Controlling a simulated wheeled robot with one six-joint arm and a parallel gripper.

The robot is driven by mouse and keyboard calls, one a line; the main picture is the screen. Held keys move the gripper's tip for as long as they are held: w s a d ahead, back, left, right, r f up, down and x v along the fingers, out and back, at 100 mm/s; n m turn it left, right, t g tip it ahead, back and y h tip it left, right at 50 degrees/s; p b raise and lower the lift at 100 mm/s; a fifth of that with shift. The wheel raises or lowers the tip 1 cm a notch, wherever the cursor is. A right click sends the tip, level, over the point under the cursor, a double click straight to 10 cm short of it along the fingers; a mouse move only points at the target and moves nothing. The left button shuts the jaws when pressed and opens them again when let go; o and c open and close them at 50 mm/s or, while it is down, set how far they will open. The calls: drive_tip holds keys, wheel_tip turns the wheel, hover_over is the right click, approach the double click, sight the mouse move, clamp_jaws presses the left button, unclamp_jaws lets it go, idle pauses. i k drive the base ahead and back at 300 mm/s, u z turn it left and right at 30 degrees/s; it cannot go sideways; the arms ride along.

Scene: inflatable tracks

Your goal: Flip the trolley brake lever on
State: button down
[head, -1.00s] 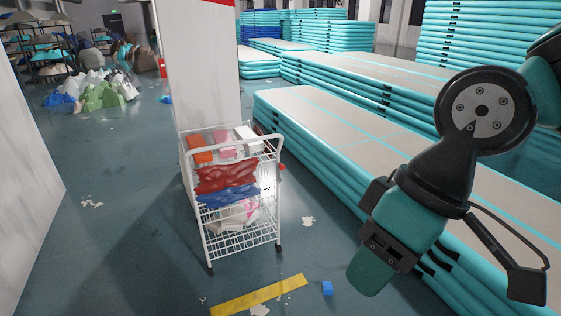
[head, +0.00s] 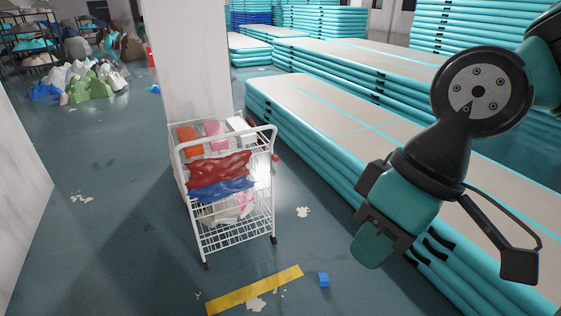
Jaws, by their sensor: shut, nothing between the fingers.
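The white wire trolley (head: 197,237) stands on the floor left of centre, by a white pillar. A small red part (head: 275,158) sticks out from its right side near the upper basket; it looks like the brake lever, but its position is too small to read. The trolley carries red, pink and white items on top, with red and blue cloth hanging over its front. My gripper (head: 370,247) is at the right of the head view, in front of the inflatable tracks, pointing down and left. It is shut and empty, well apart from the trolley.
Stacked teal inflatable tracks (head: 345,127) run along the right side, close behind the trolley. A white pillar (head: 187,60) stands behind it.

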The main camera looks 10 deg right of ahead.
sight(275, 159)
drive_tip(key=z, duration=0.25)
drive_tip(key=i, duration=2.1)
